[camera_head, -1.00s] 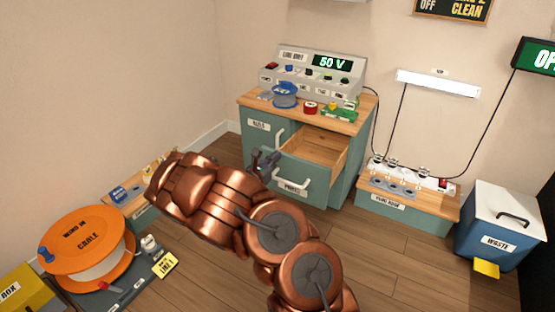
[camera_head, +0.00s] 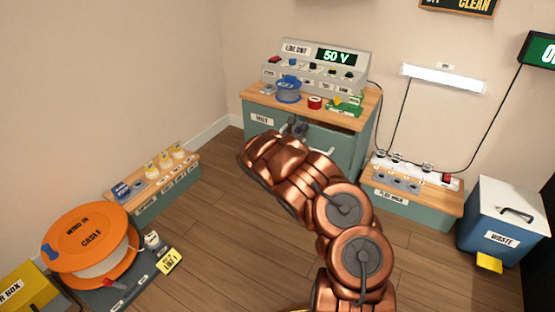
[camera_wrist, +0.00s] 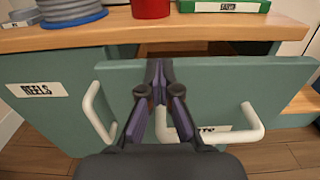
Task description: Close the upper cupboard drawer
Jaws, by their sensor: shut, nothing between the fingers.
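The teal cupboard (camera_head: 259,138) stands against the back wall under a wooden top. Its upper drawer (camera_head: 347,146) is still slightly out; in the wrist view a dark gap with some wood inside shows above the drawer front (camera_wrist: 220,85). The drawer's white handle (camera_wrist: 247,128) is at the right of that view, and its label is partly hidden by my fingers. My gripper (camera_head: 297,129) is shut and empty, its tips (camera_wrist: 158,66) at the drawer front near its top edge; whether they touch it I cannot tell. My arm hides the lower cupboard in the head view.
The REELS front (camera_wrist: 40,110) with its own white handle (camera_wrist: 98,112) is at the left. A blue reel (camera_head: 288,92), a red spool (camera_head: 314,102) and a green box (camera_head: 346,109) stand on top. A low bench (camera_head: 416,197) and waste bin (camera_head: 505,215) are to the right.

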